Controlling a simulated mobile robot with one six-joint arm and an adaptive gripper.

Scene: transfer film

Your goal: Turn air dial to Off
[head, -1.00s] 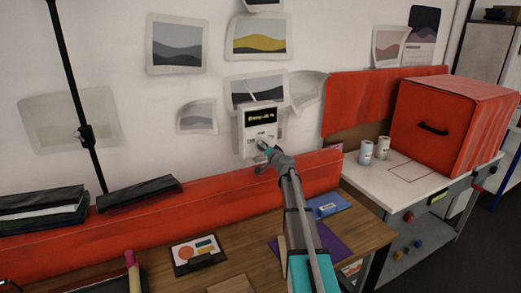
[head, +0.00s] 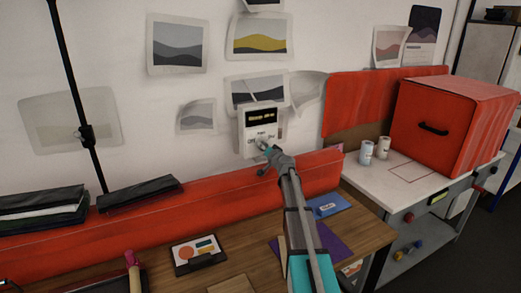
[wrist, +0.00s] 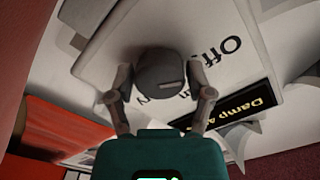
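The air dial (wrist: 162,72) is a round grey knob with a short pale mark on its rim side. It sits on a white wall panel (wrist: 105,62), which shows in the head view (head: 247,145). "Off" is printed beside the dial, and a black display (wrist: 235,107) reads "Damp A…", the rest cut off. Other printed words are partly hidden by the dial and fingers. My gripper (wrist: 162,80) is open, with one finger on each side of the dial and small gaps seeming to show. In the head view my gripper (head: 267,151) is just in front of the panel.
A red ledge (head: 90,232) runs along the wall below the panel. A wooden desk (head: 345,240) holds a blue packet (head: 328,206) and a framed card (head: 194,252). A red box (head: 455,125) and two small cans stand on the white bench at right. Paper prints hang around the panel.

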